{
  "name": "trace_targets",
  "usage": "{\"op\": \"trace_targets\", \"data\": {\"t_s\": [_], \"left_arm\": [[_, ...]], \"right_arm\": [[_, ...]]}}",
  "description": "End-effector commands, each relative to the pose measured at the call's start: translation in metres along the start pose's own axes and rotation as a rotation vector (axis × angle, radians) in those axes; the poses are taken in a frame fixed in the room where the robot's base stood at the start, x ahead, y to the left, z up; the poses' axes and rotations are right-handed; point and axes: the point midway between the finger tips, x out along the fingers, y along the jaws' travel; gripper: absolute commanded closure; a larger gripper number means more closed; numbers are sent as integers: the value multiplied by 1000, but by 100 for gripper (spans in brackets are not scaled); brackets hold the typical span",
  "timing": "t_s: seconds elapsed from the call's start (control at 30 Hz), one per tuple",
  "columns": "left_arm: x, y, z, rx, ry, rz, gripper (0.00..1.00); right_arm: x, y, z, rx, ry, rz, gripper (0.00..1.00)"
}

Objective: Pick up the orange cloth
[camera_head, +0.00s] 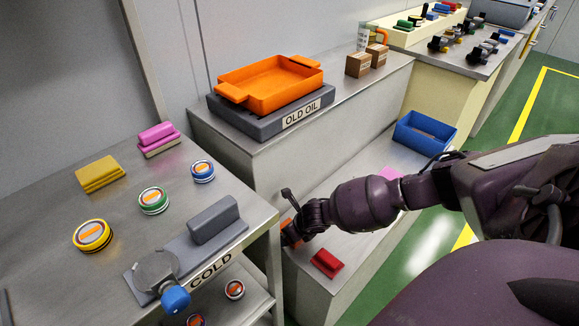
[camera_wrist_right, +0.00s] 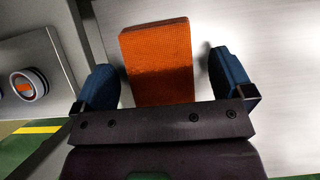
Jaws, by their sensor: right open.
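The orange cloth (camera_wrist_right: 158,55) is a thick, textured block on the metal surface in the right wrist view. My right gripper (camera_wrist_right: 166,78) is open, with one blue finger on each side of the cloth and a gap on both sides. I cannot tell how far above the surface the fingertips are. In the head view the orange cloth (camera_head: 287,234) is mostly hidden by my right gripper (camera_head: 291,214) on the lower shelf. My left gripper is not in view.
A red block (camera_head: 327,263) lies close by on the shelf. A pink item (camera_head: 390,173) and a blue bin (camera_head: 424,133) are farther back. The left table (camera_head: 120,218) edge stands beside the gripper. An orange tray (camera_head: 270,86) sits on the upper ledge.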

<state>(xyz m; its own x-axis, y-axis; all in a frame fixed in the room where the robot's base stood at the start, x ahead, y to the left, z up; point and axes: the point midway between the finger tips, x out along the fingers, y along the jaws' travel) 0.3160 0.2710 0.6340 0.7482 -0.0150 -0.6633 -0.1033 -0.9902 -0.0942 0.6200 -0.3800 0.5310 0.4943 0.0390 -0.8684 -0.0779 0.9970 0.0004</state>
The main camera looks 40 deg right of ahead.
Motion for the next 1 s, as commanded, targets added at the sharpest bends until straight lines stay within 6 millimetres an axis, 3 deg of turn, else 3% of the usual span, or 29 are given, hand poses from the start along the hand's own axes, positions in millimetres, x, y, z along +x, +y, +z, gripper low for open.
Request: {"op": "trace_targets", "data": {"t_s": [0.17,0.5,0.57,0.77,1.0], "left_arm": [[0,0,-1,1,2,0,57],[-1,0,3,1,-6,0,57],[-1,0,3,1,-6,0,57],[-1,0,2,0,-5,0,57],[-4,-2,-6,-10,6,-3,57]], "right_arm": [[-1,0,2,0,-3,0,1],[-1,0,1,-1,-2,0,53],[-1,0,1,0,-2,0,58],[-3,0,2,-1,-3,0,59],[-25,0,14,-3,-10,0,59]]}}
